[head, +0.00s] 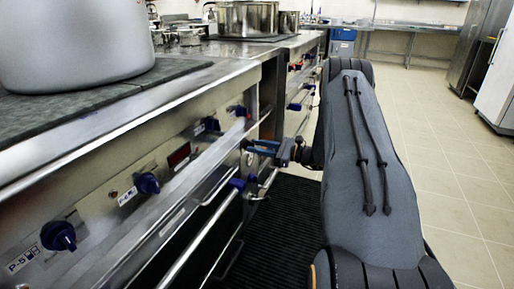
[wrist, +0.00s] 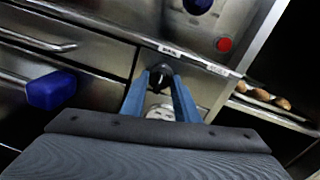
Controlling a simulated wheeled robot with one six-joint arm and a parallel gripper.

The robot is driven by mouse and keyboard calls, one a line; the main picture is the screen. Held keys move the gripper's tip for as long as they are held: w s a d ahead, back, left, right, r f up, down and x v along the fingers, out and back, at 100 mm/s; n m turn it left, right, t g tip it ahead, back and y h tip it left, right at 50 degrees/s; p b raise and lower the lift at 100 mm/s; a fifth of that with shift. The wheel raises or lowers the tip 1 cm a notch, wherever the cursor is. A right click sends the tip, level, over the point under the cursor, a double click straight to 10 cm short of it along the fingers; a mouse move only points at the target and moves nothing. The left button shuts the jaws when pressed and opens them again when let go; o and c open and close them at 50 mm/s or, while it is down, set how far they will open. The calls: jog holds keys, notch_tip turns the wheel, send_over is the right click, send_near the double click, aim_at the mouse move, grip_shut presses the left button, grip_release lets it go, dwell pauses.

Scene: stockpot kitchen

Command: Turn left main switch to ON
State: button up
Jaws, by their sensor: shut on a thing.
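In the wrist view a black rotary switch (wrist: 160,79) sits on a steel panel between the tips of my two blue fingers. My gripper (wrist: 161,82) is shut on this switch. A pale label or plate (wrist: 160,112) shows just below it, between the fingers. Small white labels line the panel edge above; their text is too blurred to read, so I cannot tell the ON mark. In the head view my gripper (head: 251,148) reaches left to the front of the stove, and the switch cannot be made out there.
The stove front (head: 100,185) has several blue knobs (head: 148,183), a red display (head: 179,156) and long rails. A large pot (head: 70,45) stands on top. The wrist view shows a red button (wrist: 224,44), a blue block (wrist: 50,90) and a tray (wrist: 250,104) of rolls. Tiled floor at right is clear.

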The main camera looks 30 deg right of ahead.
jog(key=shift+m, duration=0.3)
jog(key=m, duration=0.6)
jog(key=m+t+p, duration=0.1)
jog(key=m, duration=0.5)
jog(key=m+p, duration=0.1)
jog(key=m, duration=0.5)
jog(key=shift+f, duration=0.25)
dwell(0.3)
jog(key=o, duration=1)
jog(key=shift+o, duration=0.2)
jog(key=shift+s, duration=0.1)
